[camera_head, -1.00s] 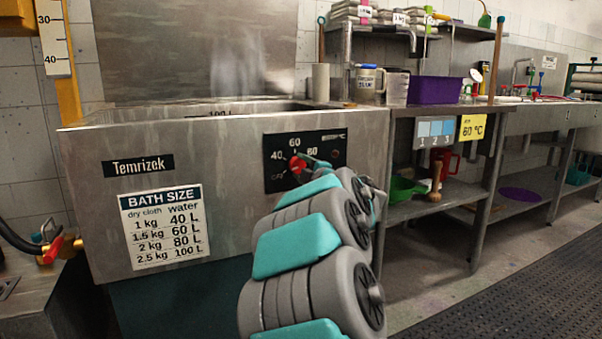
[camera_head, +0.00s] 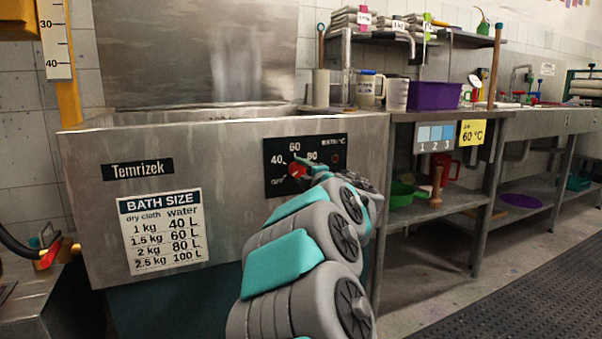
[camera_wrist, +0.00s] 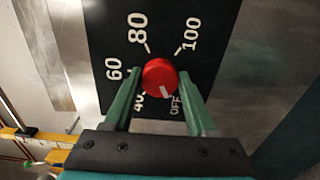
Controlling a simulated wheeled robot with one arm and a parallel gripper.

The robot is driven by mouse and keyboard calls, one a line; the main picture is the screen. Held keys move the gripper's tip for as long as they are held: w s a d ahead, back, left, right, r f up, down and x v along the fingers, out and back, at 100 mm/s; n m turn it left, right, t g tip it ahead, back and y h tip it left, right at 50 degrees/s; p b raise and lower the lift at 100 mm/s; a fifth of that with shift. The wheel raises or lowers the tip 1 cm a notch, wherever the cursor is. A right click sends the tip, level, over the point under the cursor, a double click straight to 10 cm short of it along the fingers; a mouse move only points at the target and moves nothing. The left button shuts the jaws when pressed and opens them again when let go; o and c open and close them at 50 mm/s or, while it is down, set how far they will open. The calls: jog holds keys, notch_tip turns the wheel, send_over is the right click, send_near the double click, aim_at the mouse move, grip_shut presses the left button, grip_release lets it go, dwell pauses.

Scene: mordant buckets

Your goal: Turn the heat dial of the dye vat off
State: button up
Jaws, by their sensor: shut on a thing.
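The heat dial is a round red knob (camera_wrist: 160,77) on a black panel (camera_wrist: 185,30) marked OFF, 40, 60, 80 and 100. In the wrist view its white mark points down between 40 and OFF, nearer OFF. My gripper (camera_wrist: 161,72) has its two green fingers on either side of the knob and is shut on it. In the head view the knob (camera_head: 297,171) shows beside my gripper (camera_head: 306,167), which partly covers the panel. The panel is on the front of the steel dye vat (camera_head: 230,155), labelled Temrizek.
A bath size chart (camera_head: 162,232) is on the vat front. A red-handled tap (camera_head: 55,250) juts out at the left. At the right, a steel bench (camera_head: 540,120) bears jugs and a purple bin (camera_head: 434,96). Dark floor matting (camera_head: 530,290) lies in front.

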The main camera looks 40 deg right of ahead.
jog(key=o, duration=1.4)
jog(key=shift+s+a+r, duration=0.1)
jog(key=shift+s+a, duration=0.05)
jog(key=shift+s, duration=0.4)
jog(key=shift+p+v, duration=0.45)
jog(key=shift+v, duration=2.9)
